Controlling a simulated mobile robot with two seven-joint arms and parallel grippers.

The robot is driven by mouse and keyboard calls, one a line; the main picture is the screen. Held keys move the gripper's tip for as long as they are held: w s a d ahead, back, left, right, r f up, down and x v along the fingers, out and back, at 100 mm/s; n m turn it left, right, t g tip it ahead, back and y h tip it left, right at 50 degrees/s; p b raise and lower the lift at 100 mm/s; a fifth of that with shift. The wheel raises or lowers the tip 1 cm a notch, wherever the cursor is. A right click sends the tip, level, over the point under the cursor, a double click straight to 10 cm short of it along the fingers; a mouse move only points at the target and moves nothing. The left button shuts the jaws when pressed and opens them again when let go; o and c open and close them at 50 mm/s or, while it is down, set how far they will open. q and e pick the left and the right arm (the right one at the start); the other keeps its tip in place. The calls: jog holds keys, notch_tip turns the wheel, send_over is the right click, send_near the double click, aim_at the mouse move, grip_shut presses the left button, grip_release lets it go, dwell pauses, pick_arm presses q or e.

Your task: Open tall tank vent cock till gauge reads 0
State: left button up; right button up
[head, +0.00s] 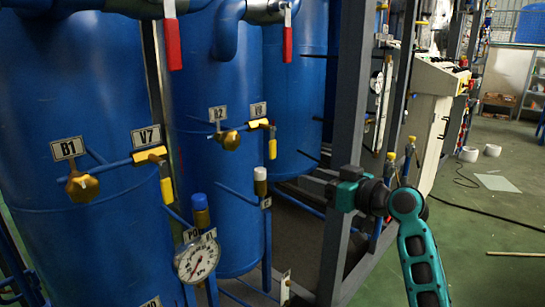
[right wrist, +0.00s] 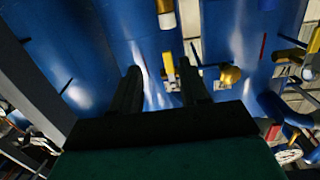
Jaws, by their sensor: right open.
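Blue tanks stand at the left in the head view. A yellow-handled cock (head: 151,155) under tag V7 (head: 145,138) is on the nearest tank (head: 75,120). Another yellow-handled cock (head: 259,124) under tag V8 (head: 258,109) is on the tank behind (head: 215,70). Both have a yellow piece hanging down. I cannot tell which is the vent cock. A round white gauge (head: 197,259) stands low in front; its reading is too small to be sure. My right gripper (head: 304,167) is open, empty and right of the V8 cock. In the right wrist view a yellow piece (right wrist: 168,63) shows beyond its fingers (right wrist: 157,70). My left gripper is out of view.
Brass knobs at B1 (head: 82,187) and B2 (head: 231,140) stick out from the tanks. Red handles (head: 173,45) hang above. A grey frame post (head: 343,110) stands close beside my right gripper. Upright fittings with blue (head: 200,202) and white (head: 260,174) caps rise below. Open green floor lies right.

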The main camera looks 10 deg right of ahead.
aim_at(274, 148)
jog(key=shift+n+y, duration=0.6)
jog(key=shift+y, duration=0.2)
jog(key=w+a+r, duration=0.1)
jog(key=w+a, duration=0.1)
jog(key=w, duration=0.1)
jog(key=w+a+r, duration=0.1)
jog(key=w+a, duration=0.1)
jog(key=w, duration=0.2)
jog(key=w+a+r, duration=0.2)
jog(key=w+a, duration=0.1)
jog(key=w, duration=0.1)
jog(key=shift+a, duration=0.1)
grip_shut()
